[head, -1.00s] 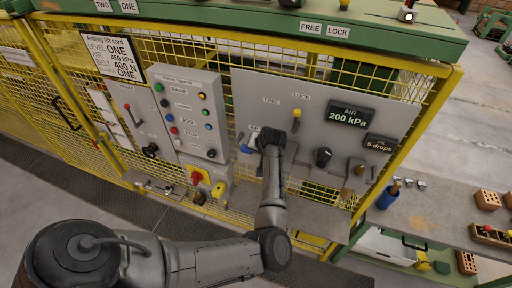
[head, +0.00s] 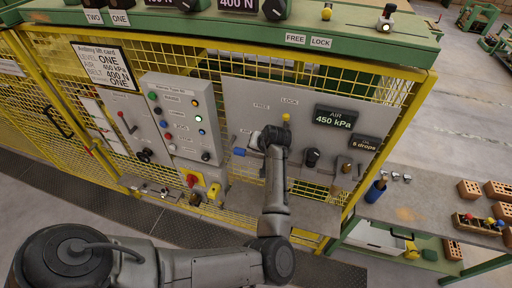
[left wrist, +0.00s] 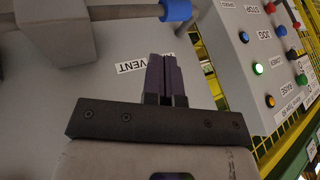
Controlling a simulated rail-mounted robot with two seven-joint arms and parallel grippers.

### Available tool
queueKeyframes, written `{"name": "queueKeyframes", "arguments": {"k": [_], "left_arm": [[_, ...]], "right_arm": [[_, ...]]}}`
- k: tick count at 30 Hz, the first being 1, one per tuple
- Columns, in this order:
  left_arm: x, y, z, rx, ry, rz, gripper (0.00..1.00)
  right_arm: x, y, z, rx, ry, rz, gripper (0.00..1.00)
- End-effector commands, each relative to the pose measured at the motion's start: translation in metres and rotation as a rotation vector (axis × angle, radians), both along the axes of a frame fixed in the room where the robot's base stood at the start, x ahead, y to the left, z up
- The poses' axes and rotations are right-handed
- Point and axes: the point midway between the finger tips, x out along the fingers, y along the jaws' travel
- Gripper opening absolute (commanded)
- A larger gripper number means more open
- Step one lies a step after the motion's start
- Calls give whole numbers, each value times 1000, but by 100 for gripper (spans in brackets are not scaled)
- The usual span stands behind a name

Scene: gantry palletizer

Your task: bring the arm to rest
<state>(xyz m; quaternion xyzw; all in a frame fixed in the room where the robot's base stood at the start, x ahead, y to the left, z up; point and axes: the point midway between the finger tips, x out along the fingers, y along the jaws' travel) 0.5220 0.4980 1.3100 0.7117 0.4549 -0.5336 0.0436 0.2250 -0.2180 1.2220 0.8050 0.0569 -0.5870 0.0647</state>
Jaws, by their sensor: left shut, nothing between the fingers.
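My left arm comes in from the lower left in the head view. Its gripper (head: 268,138) is at the grey valve panel (head: 240,97), close to a valve with a blue-tipped handle (head: 239,152). In the left wrist view the dark fingers (left wrist: 166,78) are shut with nothing between them, in front of the VENT label (left wrist: 145,62). The blue handle tip (left wrist: 176,10) lies beyond the fingertips, apart from them. The air display (head: 335,117) reads 450 kPa. My right gripper is not in view.
A button box (head: 182,120) with a red stop knob (head: 191,179) below is left of the arm. A yellow-tipped lever (head: 286,118) and a black knob (head: 312,156) are nearby. Yellow mesh fencing surrounds the panel. A bench (head: 415,202) with bricks stands right.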

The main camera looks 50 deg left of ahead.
Motion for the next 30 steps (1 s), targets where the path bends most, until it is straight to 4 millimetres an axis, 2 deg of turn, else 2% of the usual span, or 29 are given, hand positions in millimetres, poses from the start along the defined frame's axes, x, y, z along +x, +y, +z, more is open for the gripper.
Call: {"name": "queueKeyframes", "arguments": {"k": [13, 16, 18, 20, 25, 30], "left_arm": [[-1, -1, -1, -7, -6, 18, 0], [3, -10, -7, -81, -56, 40, 0], [6, -14, -3, -141, -137, 62, 0], [10, -18, 11, -186, -234, 72, 0], [33, -34, 89, -227, -523, 1, 0], [37, -58, 159, -204, -729, -143, 0]], "right_arm": [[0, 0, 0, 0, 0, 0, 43], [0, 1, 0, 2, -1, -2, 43], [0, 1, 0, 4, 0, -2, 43], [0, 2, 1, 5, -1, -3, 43], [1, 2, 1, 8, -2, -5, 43], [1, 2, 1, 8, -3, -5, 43]]}}
